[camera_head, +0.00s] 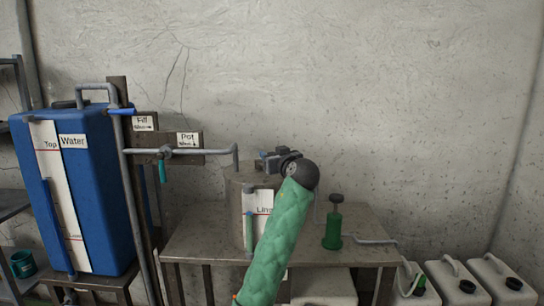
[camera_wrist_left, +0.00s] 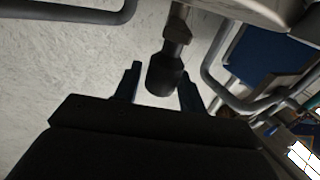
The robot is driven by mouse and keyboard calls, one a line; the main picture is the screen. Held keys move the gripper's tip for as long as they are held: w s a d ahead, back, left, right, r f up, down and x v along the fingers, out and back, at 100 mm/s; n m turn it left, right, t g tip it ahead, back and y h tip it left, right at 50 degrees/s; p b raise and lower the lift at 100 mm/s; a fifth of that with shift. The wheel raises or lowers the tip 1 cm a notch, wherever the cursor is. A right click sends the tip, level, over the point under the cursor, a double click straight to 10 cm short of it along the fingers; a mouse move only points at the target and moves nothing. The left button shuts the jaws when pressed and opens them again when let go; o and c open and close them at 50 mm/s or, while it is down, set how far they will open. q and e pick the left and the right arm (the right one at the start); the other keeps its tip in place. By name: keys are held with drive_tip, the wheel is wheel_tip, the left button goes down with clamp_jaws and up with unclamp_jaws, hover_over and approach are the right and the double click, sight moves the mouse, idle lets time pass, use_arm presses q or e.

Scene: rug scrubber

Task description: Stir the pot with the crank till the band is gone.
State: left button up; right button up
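The grey pot (camera_head: 236,188) stands on the metal table, partly hidden by my green-sleeved left arm. Its front has a white plate (camera_head: 262,197) with a red line and a label starting "Lin", beside an upright green gauge (camera_head: 248,230). My left gripper (camera_head: 268,160) is over the pot's top. In the left wrist view a dark crank knob (camera_wrist_left: 165,74) on a grey stem sits between its two fingers. The fingers are apart, with a gap at the left finger; contact at the right one is unclear. The band cannot be made out. My right gripper is out of view.
A blue water tank (camera_head: 95,190) stands at left, with a pipe and teal-handled valve (camera_head: 162,170) leading to a spout beside the pot. A green pump bottle (camera_head: 333,230) stands on the table (camera_head: 200,245). White jugs (camera_head: 455,285) stand at lower right.

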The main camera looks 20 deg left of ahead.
use_arm(q)
drive_tip(key=shift+o, duration=0.4)
drive_tip(key=shift+s+d+f, duration=0.1)
drive_tip(key=shift+s+d, duration=0.1)
drive_tip(key=b+v, duration=0.2)
drive_tip(key=v, duration=0.5)
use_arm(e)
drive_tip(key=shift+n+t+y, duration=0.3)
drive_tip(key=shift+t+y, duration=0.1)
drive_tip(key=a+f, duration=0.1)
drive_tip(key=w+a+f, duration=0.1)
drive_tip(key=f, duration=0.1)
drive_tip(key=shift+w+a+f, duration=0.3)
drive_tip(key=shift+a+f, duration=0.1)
use_arm(q)
drive_tip(key=shift+d, duration=0.1)
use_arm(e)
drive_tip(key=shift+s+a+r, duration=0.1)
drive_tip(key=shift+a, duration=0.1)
